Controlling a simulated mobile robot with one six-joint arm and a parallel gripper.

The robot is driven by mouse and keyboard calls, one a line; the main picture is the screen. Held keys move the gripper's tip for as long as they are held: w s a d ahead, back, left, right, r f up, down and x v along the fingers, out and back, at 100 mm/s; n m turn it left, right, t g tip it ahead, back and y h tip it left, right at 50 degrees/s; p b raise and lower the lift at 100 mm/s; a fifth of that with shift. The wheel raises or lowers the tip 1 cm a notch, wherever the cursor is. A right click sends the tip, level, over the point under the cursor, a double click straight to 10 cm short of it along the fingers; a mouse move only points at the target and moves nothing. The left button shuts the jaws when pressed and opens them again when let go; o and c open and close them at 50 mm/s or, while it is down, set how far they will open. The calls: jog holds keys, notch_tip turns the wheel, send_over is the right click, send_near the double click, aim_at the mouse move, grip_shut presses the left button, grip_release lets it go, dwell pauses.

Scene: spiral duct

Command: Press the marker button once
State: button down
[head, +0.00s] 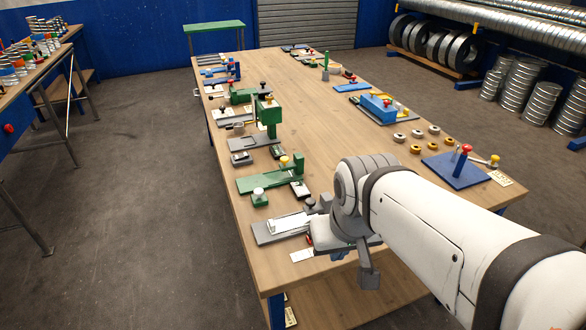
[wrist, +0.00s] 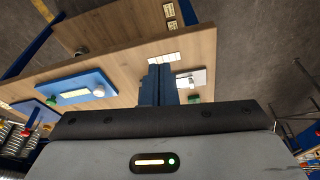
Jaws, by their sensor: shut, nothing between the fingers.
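In the wrist view my gripper (wrist: 157,72) has its dark blue fingers together, with nothing between them, above the wooden bench (wrist: 128,68). In the head view my white arm reaches over the near end of the bench (head: 330,120), and the fingertips are hidden there. No part is clearly labelled as the marker button, so I cannot tell which it is. A pale plate (wrist: 192,77) with a small green part (wrist: 193,98) lies just right of the fingers.
A grey fixture (head: 268,232) and a green fixture (head: 262,180) line the bench's left side. A blue plate with a red knob (head: 458,168) is at the right. A white card (head: 302,255) lies near the front edge. The bench middle is mostly clear.

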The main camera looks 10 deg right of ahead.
dwell(0.7)
jog(key=n+t+y+p, duration=0.3)
jog(key=n+t+p, duration=0.2)
jog(key=n+p, duration=0.65)
send_over(313, 203)
jog(key=b, duration=0.2)
jog(key=shift+n, duration=0.95)
notch_tip(313, 203, down, 4)
jog(key=shift+w+f, duration=0.1)
jog(key=shift+f, duration=0.15)
jog(key=shift+f, duration=0.1)
notch_tip(313, 203, down, 9)
jog(key=b, duration=0.8)
jog(key=shift+r, duration=0.2)
jog(key=shift+f+b, duration=0.1)
jog(key=shift+b, duration=0.2)
